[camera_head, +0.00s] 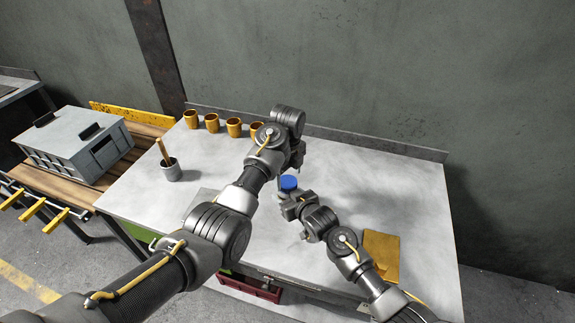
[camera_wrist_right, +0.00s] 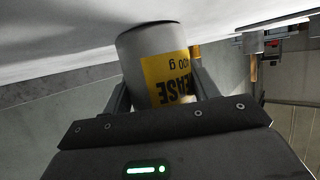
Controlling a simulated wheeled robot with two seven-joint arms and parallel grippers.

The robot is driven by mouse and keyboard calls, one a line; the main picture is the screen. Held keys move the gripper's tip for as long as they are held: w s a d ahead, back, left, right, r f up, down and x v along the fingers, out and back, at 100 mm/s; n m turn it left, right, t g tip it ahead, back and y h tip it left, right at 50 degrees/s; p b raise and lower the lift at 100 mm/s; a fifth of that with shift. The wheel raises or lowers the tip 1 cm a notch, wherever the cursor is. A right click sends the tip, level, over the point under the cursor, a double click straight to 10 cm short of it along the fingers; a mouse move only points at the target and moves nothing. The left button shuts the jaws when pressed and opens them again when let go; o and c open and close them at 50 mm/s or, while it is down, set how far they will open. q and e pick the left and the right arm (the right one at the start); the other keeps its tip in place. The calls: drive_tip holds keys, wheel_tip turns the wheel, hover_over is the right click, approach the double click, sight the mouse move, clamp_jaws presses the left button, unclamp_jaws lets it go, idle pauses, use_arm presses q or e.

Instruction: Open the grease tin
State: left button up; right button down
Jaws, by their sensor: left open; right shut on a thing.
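The grease tin, a grey can with a yellow label, fills the middle of the right wrist view (camera_wrist_right: 150,52), its lid end hidden behind the gripper body. In the head view its blue lid (camera_head: 289,182) shows near the middle of the table. My right gripper (camera_head: 290,200) is shut on the tin's sides, one finger on each side. I cannot tell whether the tin's base touches the table. My left gripper (camera_head: 297,158) is open, just above and behind the blue lid, apart from it; its fingers are partly hidden by its own wrist.
Several yellow cups (camera_head: 212,122) line the back of the grey table (camera_head: 400,190). A yellow plate (camera_head: 382,252) lies at the right, by my right arm.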

use_arm(q)
drive_tip(key=shift+f, duration=1)
drive_tip(key=c, duration=0.9)
drive_tip(key=n, duration=0.3)
drive_tip(key=shift+c, duration=0.4)
drive_tip(key=o, duration=1.1)
